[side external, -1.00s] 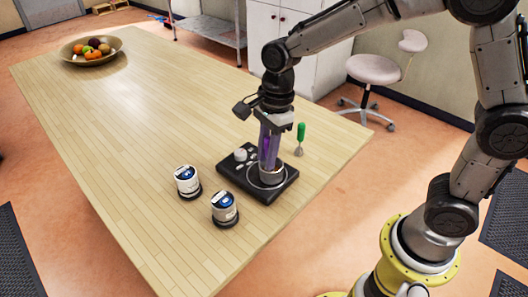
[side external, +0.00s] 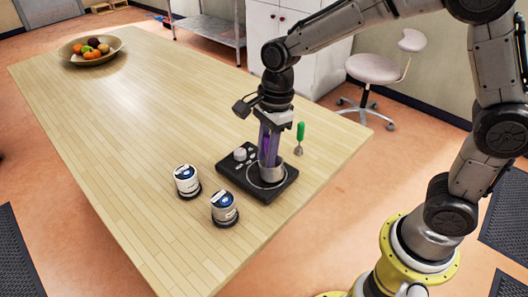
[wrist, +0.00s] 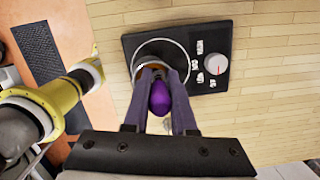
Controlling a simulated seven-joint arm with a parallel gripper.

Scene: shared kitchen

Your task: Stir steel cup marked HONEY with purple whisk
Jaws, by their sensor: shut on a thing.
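My gripper (side external: 270,148) points down over the black hot plate (side external: 229,168) and is shut on the purple whisk (side external: 266,138). The whisk's purple handle also shows between the fingers in the wrist view (wrist: 160,98). The whisk's lower end is hidden inside a steel cup (side external: 271,173), which stands upright on the ring of the hot plate. No marking on this cup can be read. Two more cups stand on the table left of the plate, one farther back (side external: 186,180) and one nearer (side external: 224,206), with blue-and-white tops and labels too small to read.
A green-handled tool (side external: 300,137) stands just right of and behind my gripper. The hot plate has a pale knob (side external: 240,154). A fruit bowl (side external: 91,58) sits at the table's far left end. The middle of the wooden table (side external: 150,110) is clear.

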